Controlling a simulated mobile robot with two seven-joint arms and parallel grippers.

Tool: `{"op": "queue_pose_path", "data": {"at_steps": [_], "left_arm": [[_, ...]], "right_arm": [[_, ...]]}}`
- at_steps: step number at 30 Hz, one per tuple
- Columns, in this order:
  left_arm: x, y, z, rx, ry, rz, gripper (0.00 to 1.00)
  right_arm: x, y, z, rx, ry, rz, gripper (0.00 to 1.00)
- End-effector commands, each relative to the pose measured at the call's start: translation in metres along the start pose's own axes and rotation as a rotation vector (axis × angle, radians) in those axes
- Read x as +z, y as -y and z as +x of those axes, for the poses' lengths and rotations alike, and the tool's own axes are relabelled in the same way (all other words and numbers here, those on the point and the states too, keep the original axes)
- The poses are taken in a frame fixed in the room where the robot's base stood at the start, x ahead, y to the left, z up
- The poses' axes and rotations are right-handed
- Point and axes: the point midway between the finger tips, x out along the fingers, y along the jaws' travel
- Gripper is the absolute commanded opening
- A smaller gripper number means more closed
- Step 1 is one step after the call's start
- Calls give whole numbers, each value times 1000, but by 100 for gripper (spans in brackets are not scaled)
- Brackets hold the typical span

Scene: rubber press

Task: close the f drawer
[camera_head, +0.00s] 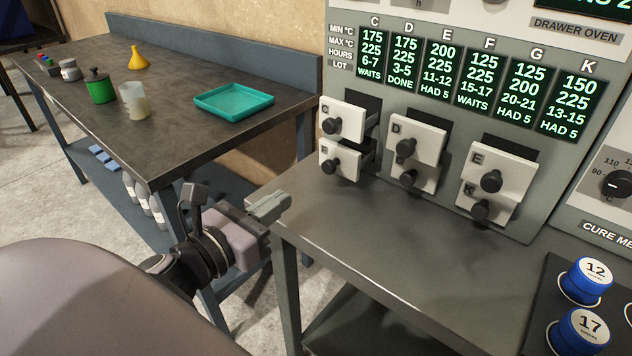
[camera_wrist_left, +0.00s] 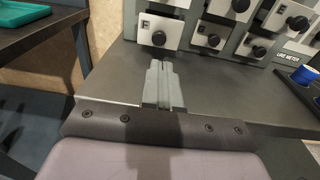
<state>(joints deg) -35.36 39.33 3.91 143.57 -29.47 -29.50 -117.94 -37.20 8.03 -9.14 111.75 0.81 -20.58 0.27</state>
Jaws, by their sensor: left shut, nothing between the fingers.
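The F drawer (camera_head: 349,164) is the lower left drawer of the oven, with a pale front and a black round knob. Its front stands out from the oven face, with a dark gap beside it. The F drawer (camera_wrist_left: 170,28) also shows in the left wrist view, straight ahead of the fingers. My left gripper (camera_head: 270,207) is shut and empty, near the left corner of the grey bench, apart from the drawer and in front of it. Its fingers (camera_wrist_left: 164,70) point towards the drawer knob in the left wrist view. My right gripper is not in view.
The C drawer (camera_head: 346,121) stands out directly above F. Drawers D (camera_head: 421,138) and E (camera_head: 503,172) also stand out to the right. The grey bench top (camera_head: 400,230) before the drawers is clear. Blue-capped containers (camera_head: 585,281) stand at the right; a teal tray (camera_head: 234,102) lies on the left table.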

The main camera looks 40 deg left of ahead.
Motion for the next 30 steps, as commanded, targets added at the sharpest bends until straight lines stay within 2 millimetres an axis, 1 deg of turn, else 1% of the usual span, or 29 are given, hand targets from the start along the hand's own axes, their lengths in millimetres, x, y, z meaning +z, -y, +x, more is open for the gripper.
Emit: {"op": "queue_pose_path", "data": {"at_steps": [1,5,7,14,15,24,30], "left_arm": [[-3,0,6,-3,6,3,0],[-4,1,16,-3,3,4,0],[0,0,22,-1,2,2,0],[0,0,44,0,1,2,0],[1,0,48,1,0,0,0],[0,0,82,2,-1,-1,0],[0,0,99,2,-3,0,0]], "right_arm": [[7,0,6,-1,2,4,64],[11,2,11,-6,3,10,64],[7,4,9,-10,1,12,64],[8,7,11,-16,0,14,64],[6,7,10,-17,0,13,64],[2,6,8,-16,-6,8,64],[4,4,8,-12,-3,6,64]]}}
